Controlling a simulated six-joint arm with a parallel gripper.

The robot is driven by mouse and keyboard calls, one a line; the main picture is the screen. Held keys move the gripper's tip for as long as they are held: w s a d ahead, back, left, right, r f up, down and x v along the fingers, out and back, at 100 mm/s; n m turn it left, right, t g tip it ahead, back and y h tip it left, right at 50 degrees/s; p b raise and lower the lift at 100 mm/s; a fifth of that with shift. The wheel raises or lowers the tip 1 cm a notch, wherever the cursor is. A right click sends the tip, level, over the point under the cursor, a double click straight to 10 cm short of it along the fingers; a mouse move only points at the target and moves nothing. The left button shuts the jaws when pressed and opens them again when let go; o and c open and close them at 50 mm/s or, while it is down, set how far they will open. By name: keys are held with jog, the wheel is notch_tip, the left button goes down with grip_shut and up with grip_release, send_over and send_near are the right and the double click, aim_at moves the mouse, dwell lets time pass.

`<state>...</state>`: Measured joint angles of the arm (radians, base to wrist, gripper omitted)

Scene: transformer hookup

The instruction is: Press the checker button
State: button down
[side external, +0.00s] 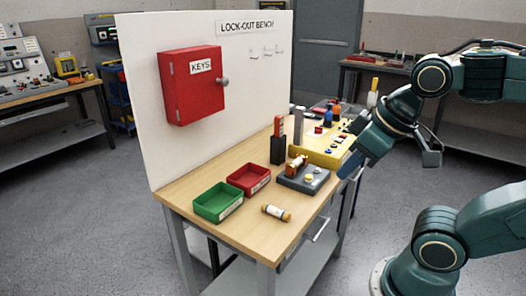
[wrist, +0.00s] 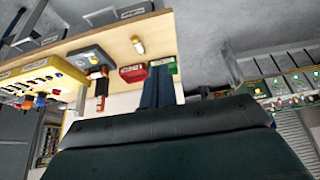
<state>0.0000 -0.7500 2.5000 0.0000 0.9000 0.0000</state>
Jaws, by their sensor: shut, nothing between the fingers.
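The grey box that looks like the checker (side external: 304,181) sits on the wooden bench, in front of the yellow panel. A brass-ended cylinder (side external: 296,164) rests on its back part, and small pale round buttons show on its top. The same box shows in the wrist view (wrist: 88,57), left of the fingers and upside down. My gripper (side external: 350,166) is to the right of the box, near the right edge of the bench and apart from the box. Its blue fingers (wrist: 159,88) are together and empty.
A yellow panel (side external: 323,157) with several knobs stands behind the box. A red tray (side external: 249,179), a green tray (side external: 218,203) and a loose cream cylinder with brass ends (side external: 276,213) are on the left and front. A red key cabinet (side external: 190,85) hangs on the white board.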

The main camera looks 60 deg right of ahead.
jog(key=shift+w, duration=0.1)
jog(key=w, duration=0.1)
jog(key=n+t+h, duration=0.3)
jog(key=n, duration=0.2)
send_over(312, 178)
notch_tip(312, 178, down, 12)
jog(key=shift+r, duration=0.2)
jog(key=shift+f, duration=0.1)
jog(key=shift+f, duration=4.35)
